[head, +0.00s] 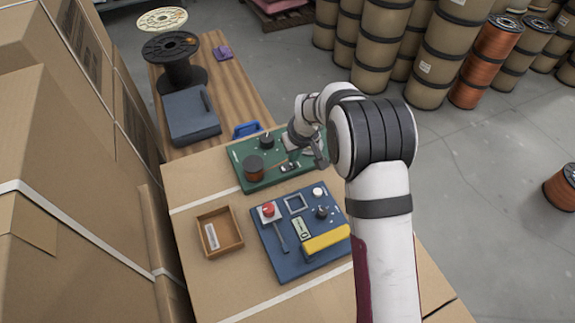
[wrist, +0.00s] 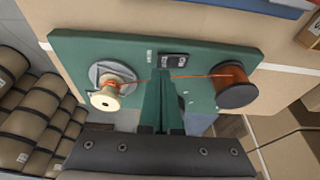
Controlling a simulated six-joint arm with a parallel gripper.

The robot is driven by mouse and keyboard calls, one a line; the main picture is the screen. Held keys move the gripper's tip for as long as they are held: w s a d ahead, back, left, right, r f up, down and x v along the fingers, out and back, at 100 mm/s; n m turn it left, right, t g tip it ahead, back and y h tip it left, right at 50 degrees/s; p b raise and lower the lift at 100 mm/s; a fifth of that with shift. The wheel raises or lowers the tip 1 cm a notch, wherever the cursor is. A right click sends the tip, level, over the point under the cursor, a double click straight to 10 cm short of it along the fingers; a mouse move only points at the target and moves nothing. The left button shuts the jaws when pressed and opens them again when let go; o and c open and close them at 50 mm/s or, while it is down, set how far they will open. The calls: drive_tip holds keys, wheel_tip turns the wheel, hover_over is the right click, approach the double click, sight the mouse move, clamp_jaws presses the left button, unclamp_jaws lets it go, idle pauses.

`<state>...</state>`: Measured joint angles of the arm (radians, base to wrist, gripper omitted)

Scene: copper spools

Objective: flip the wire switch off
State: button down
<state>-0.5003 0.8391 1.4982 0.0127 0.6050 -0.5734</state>
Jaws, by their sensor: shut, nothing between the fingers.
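The green board (head: 240,152) lies on the cardboard-coloured work surface, with a copper-wound spool (head: 253,168) at its left. A small dark switch (head: 288,167) sits near the board's front edge; in the wrist view the black switch (wrist: 174,60) is just beyond my fingertips. Whether it is on or off is too small to tell. An orange wire (wrist: 200,76) runs between the pale spool (wrist: 106,98) and the copper spool (wrist: 232,78). My gripper (wrist: 161,74) is shut and empty, its tips near the wire; contact cannot be told. My gripper (head: 320,160) is over the board's right part in the head view.
A blue board (head: 268,252) with a red button, a knob and a yellow bar lies in front. A wooden tray (head: 204,222) is to its left. Stacked cartons (head: 60,150) wall off the left. Large spools (head: 380,45) stand on the floor behind.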

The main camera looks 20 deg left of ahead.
sight(294, 165)
drive_tip(key=shift+f, duration=0.9)
idle(0.5)
wheel_tip(294, 165, up, 6)
drive_tip(key=shift+r, duration=0.55)
drive_tip(key=shift+d, duration=0.1)
drive_tip(key=s+d+r+m+g, duration=0.1)
drive_tip(key=s+d+r+m, duration=0.3)
drive_tip(key=s+d+r, duration=0.35)
drive_tip(key=s+d+r+m, duration=0.45)
drive_tip(key=s+d, duration=0.35)
drive_tip(key=d, duration=0.2)
drive_tip(key=s+d+m, duration=0.3)
drive_tip(key=s, duration=0.5)
drive_tip(key=s+d+m+g, duration=0.1)
drive_tip(key=s+d+m, duration=0.2)
drive_tip(key=s, duration=0.6)
drive_tip(key=shift+s+f+g+h, duration=0.15)
drive_tip(key=shift+f+g+h, duration=0.15)
